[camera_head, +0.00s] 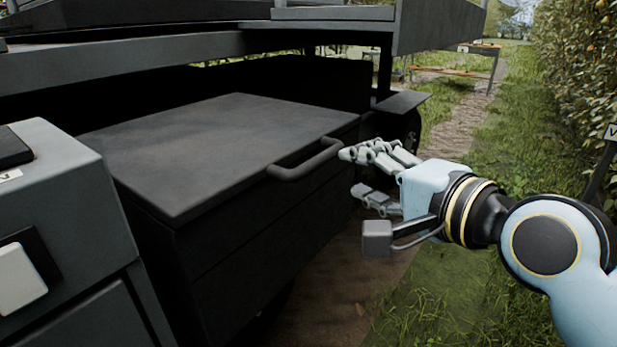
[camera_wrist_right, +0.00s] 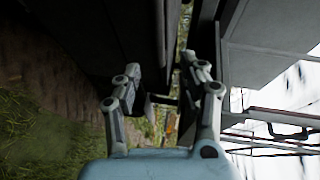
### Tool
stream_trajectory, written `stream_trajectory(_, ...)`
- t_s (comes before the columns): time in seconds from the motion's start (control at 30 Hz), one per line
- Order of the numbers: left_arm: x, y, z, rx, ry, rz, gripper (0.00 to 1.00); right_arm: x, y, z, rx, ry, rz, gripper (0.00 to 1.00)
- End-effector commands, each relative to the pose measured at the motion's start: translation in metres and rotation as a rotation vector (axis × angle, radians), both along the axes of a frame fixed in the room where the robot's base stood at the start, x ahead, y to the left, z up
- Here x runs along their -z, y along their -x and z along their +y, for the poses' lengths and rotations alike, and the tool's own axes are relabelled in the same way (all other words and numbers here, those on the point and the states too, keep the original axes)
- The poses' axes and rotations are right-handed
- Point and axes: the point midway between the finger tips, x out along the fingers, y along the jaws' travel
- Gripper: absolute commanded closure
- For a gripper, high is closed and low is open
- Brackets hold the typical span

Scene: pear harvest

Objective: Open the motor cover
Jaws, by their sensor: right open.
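The motor cover (camera_head: 215,140) is a dark grey box lid, lying closed on a dark box. Its bar handle (camera_head: 305,160) sits along the right front edge. My right gripper (camera_head: 352,172) is open and empty, just right of the handle, with its upper finger near the handle's far end. I cannot tell whether that finger touches it. The right wrist view shows both fingers (camera_wrist_right: 165,80) apart with nothing held between them; I cannot make out the handle there. My left gripper is not in view.
A grey cabinet (camera_head: 60,200) with a white switch stands at the left. A grey frame beam (camera_head: 340,35) overhangs the cover's back. Grass and a dirt path (camera_head: 345,285) lie to the right, with a hedge (camera_head: 580,90) beyond.

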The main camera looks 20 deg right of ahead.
Motion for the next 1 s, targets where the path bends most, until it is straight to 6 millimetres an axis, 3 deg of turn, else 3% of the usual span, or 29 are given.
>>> stream_trajectory(0.23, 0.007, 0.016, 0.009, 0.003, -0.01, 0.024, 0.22, 0.008, -0.023, 0.006, 0.002, -0.001, -0.002, 0.58)
stream_trajectory(0.6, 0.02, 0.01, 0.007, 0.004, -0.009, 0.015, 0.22, 0.022, -0.088, 0.023, 0.001, 0.001, 0.001, 0.58)
stream_trajectory(0.8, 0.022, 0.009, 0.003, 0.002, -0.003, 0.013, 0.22, 0.024, -0.102, 0.027, 0.002, 0.003, 0.001, 0.58)
stream_trajectory(1.0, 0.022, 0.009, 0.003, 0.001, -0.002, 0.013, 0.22, 0.024, -0.103, 0.027, 0.002, 0.003, 0.001, 0.58)
